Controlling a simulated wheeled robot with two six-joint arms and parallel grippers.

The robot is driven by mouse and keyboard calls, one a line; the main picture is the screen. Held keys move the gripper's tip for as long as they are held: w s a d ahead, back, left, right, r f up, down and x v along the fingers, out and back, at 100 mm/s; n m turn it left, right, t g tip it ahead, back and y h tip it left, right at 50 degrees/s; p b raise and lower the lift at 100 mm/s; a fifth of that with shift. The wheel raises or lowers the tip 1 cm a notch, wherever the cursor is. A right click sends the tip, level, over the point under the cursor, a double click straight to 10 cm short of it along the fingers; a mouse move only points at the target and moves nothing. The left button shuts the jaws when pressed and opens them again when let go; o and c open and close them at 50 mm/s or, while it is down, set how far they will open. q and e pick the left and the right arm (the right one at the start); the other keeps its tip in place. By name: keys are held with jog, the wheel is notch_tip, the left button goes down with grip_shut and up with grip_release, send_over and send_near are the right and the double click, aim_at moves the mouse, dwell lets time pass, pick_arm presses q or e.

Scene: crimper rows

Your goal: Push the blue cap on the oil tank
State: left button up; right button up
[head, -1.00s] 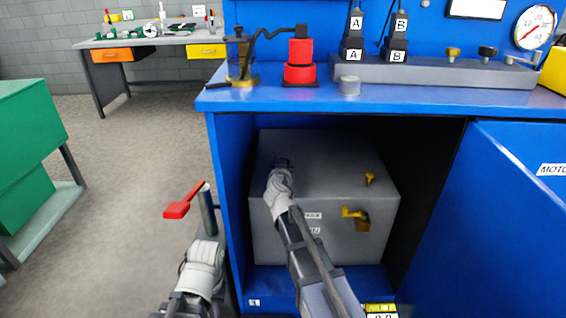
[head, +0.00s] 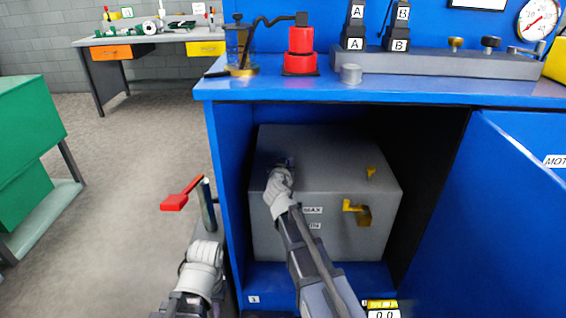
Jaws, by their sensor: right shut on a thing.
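The grey oil tank (head: 330,155) sits inside the open blue cabinet. My right gripper (head: 284,166) is at the left part of the tank's top and is shut on the blue cap (head: 290,162). Only a small dark blue bit of the cap shows; the gripper hides the rest, so I cannot tell how far down it sits. My left arm is at the lower left, outside the cabinet. Its fingers do not show clearly.
A red lever (head: 180,195) and a dark upright cylinder stand left of the cabinet (head: 228,190). A yellow tap (head: 357,210) is on the tank's front. The open door (head: 520,200) bounds the right. A red cylinder (head: 300,50) stands on the cabinet top (head: 420,90).

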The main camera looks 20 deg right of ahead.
jog(key=o, duration=1.4)
jog(key=shift+c, duration=0.2)
jog(key=p+v, duration=0.1)
jog(key=v, duration=0.7)
jog(key=shift+p, duration=0.35)
jog(key=shift+w, duration=0.1)
